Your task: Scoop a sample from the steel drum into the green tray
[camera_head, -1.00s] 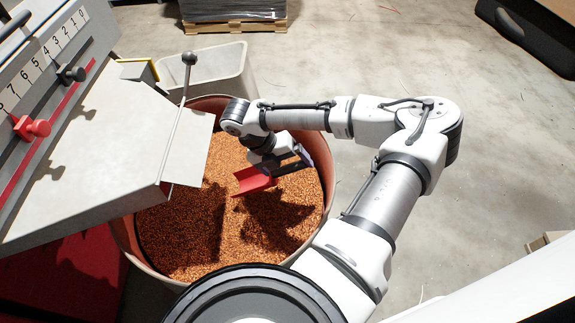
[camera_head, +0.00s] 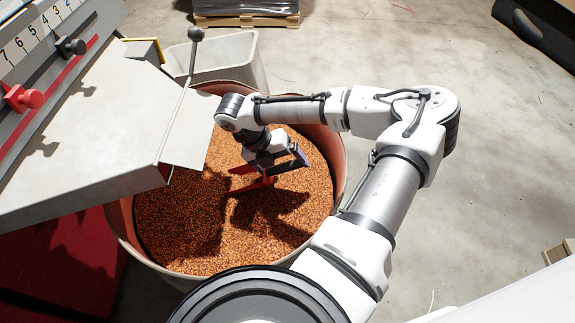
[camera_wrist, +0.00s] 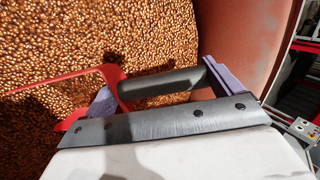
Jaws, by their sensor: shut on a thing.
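The steel drum (camera_head: 338,150) is full of copper-coloured granules (camera_head: 200,235) and stands in the middle of the head view. My gripper (camera_head: 283,166) is inside the drum's rim, low over the granules. It is shut on the black handle of a red scoop (camera_head: 255,183). In the wrist view the black handle (camera_wrist: 165,84) lies between the fingers and the red scoop (camera_wrist: 75,82) reaches left over the granules. Granules show behind the scoop's edges, and I cannot tell whether it holds any. I see no green tray in these views.
A grey machine with a sloping chute (camera_head: 120,130) and a numbered scale overhangs the drum's left side. A thin rod with a ball knob (camera_head: 196,34) rises from it. A pale bin (camera_head: 225,62) stands behind the drum. The floor at right is mostly clear.

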